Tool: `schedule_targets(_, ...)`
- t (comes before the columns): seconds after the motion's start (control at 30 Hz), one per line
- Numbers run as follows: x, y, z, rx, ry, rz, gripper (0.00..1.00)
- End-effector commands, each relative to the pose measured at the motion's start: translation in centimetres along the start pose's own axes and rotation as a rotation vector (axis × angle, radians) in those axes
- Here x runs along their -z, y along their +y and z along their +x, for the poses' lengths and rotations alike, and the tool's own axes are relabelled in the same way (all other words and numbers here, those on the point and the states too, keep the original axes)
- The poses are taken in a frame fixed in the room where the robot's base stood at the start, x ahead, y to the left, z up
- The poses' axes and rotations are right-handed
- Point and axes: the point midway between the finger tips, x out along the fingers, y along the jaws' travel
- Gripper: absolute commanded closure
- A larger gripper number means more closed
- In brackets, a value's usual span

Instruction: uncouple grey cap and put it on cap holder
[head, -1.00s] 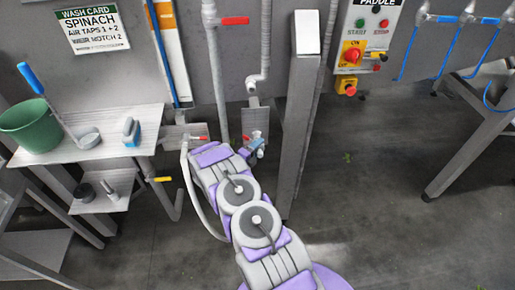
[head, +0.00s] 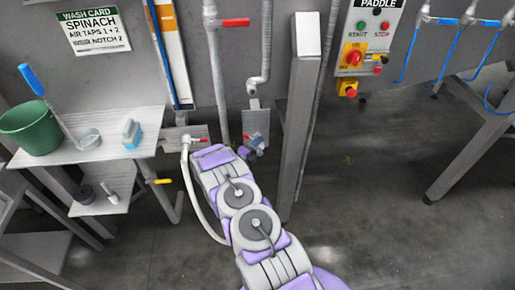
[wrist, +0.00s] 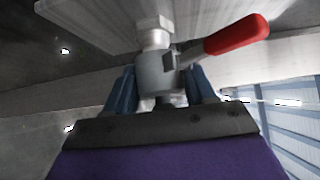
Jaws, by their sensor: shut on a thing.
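My gripper (head: 252,148) is beneath a small metal plate on the wall (head: 256,122). In the wrist view, its blue fingers (wrist: 164,92) stand on both sides of a grey cylindrical fitting, which I take for the grey cap (wrist: 155,75). The fingers are shut on it. The fitting sits directly under a metal nut and pipe stub (wrist: 155,35), seemingly in line with it. A red lever (wrist: 237,35) sticks out to the right beside it. The fingers partly hide the fitting's lower part. I cannot make out for certain which thing is the cap holder.
A lower shelf (head: 105,205) holds a dark round thing and a small post. A grey upright post (head: 296,120) stands close right of my gripper.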

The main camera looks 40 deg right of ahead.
Motion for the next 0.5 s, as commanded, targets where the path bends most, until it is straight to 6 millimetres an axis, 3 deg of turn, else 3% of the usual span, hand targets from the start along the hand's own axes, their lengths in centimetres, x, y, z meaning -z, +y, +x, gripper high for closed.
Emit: schedule_targets(0.5,-0.81,0.09,0.77,-0.001,0.001,0.0,0.82)
